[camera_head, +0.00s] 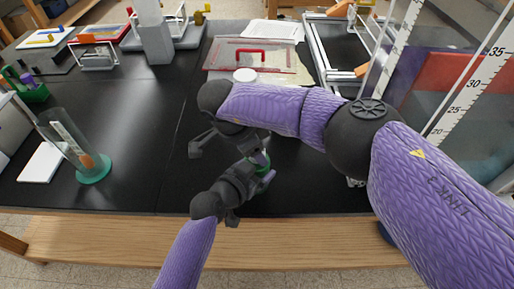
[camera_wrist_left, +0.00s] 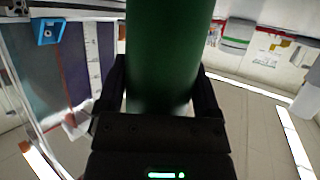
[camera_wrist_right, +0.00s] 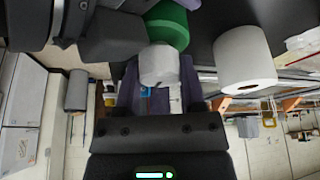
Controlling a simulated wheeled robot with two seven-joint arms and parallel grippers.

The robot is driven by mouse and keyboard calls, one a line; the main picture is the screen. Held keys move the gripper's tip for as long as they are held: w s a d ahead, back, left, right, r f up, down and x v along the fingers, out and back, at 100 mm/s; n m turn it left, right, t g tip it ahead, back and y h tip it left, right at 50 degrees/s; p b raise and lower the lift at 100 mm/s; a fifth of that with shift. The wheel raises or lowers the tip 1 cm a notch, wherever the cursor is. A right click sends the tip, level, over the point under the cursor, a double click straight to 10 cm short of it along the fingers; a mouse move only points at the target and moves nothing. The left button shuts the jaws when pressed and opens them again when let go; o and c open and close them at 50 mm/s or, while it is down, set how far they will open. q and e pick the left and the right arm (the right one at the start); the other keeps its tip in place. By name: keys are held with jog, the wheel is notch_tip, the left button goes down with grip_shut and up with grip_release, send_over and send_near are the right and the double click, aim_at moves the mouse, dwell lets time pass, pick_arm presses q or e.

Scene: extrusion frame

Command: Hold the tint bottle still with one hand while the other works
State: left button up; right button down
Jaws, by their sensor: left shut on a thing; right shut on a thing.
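The tint bottle is green with a white cap. In the head view only a small part of the green bottle (camera_head: 260,159) shows between my grippers, near the front middle of the black table. My left gripper (camera_head: 262,174) is shut around the bottle body (camera_wrist_left: 165,50), which fills the space between its fingers in the left wrist view. My right gripper (camera_head: 255,143) is above the bottle, shut on the white cap (camera_wrist_right: 158,64). In the right wrist view the green body (camera_wrist_right: 168,24) shows just beyond the cap. The cap is hidden in the head view.
A white round thing (camera_head: 245,75) stands behind my right gripper. Further back are a clear case with a red handle (camera_head: 221,68) and a metal frame (camera_head: 319,60). A clear cylinder on a green base (camera_head: 94,172) stands left. The black table (camera_head: 140,120) is bare between.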

jog(key=shift+c, duration=0.9)
grip_release()
jog(key=v, duration=1.2)
